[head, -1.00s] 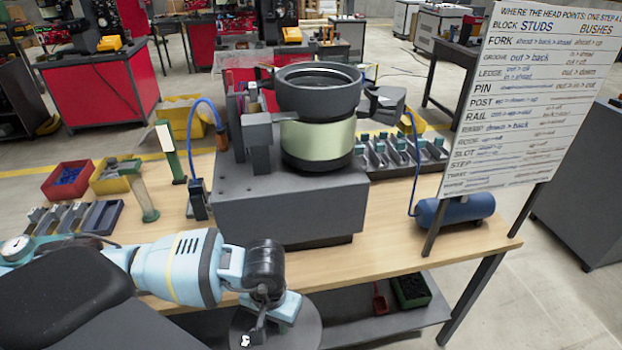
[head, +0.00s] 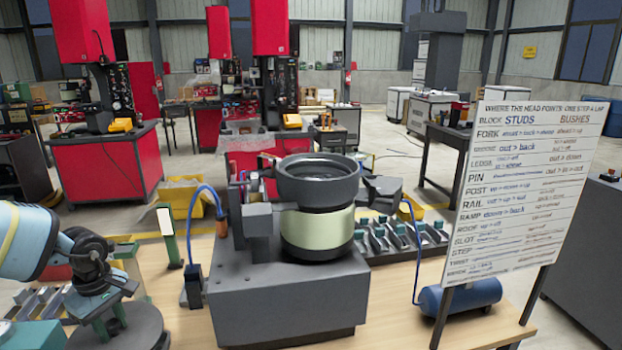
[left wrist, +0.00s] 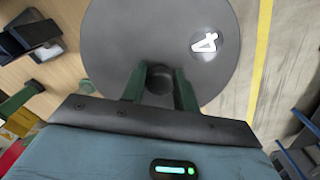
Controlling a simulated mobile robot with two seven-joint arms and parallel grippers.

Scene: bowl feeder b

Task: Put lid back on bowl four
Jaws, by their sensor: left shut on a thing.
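The lid (left wrist: 130,30) is a dark grey disc with a white 4 on it. It also shows at the lower left of the head view (head: 146,331). My left gripper (left wrist: 160,88) is shut on the knob at the lid's middle; in the head view the gripper (head: 110,322) is left of the feeder. The bowl (head: 318,182) is black and uncovered, on a pale green drum (head: 318,228) above a grey base box (head: 290,300). No number on the bowl can be read. The lid is apart from the bowl. My right gripper is not in view.
A green post with a white face (head: 168,232) and a blue-hosed fitting (head: 192,285) stand between lid and bowl. A grey bracket (head: 258,230) rises at the bowl's left. A lettered board (head: 520,190) and blue tank (head: 460,296) are at right.

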